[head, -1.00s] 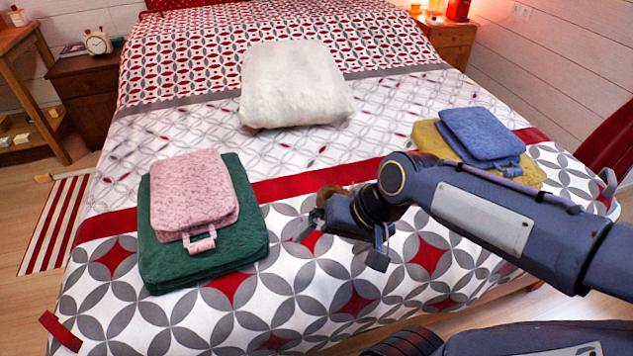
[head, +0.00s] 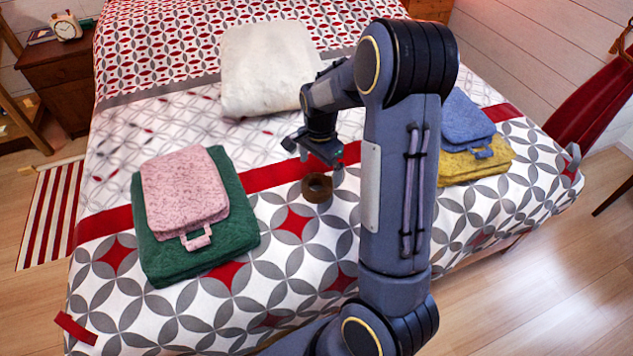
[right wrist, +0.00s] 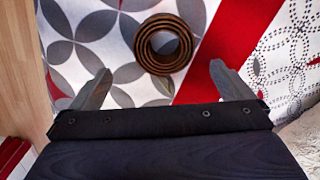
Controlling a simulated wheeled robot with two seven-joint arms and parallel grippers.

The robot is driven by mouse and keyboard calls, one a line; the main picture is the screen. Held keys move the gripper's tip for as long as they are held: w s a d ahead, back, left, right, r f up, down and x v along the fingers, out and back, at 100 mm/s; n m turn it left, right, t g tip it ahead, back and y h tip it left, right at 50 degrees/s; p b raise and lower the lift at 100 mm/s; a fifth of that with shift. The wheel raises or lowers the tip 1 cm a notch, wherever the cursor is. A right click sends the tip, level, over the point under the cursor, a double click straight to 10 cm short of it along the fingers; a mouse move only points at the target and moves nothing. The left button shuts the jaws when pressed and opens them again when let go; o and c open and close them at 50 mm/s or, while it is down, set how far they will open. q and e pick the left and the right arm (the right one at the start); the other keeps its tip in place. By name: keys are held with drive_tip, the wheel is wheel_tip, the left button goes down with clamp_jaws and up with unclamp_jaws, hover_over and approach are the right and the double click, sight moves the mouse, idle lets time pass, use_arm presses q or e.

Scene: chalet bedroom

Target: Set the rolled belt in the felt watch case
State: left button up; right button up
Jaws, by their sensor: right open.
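The rolled belt (head: 317,188) is a brown ring-shaped coil lying on the patterned bedspread. It also shows whole in the right wrist view (right wrist: 163,44). My right gripper (head: 320,157) is open and empty, above and just behind the belt in the head view. In the right wrist view the belt lies beyond the two spread fingertips (right wrist: 159,73), between them sideways and apart from both. A pink felt-like flat case (head: 184,187) with a loop lies on a green one (head: 243,228). A blue one (head: 466,122) lies on a yellow one (head: 487,168), partly behind my arm. I cannot tell which is the watch case.
A white folded blanket or cushion (head: 262,72) lies on the bed behind my gripper. The bedspread (head: 200,310) is clear in front of the green case. A nightstand with a clock (head: 66,27) stands at the back left. My right arm covers the middle right.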

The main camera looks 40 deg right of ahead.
sight(317, 184)
drive_tip(key=f, duration=0.2)
drive_tip(key=f+b, duration=0.1)
drive_tip(key=f, duration=0.4)
drive_tip(key=shift+w+a+f+b, duration=0.25)
drive_tip(key=shift+w+f+b, duration=0.05)
drive_tip(key=shift+f+b, duration=0.05)
drive_tip(key=shift+r, duration=0.1)
drive_tip(key=c, duration=1.2)
drive_tip(key=shift+o, duration=0.2)
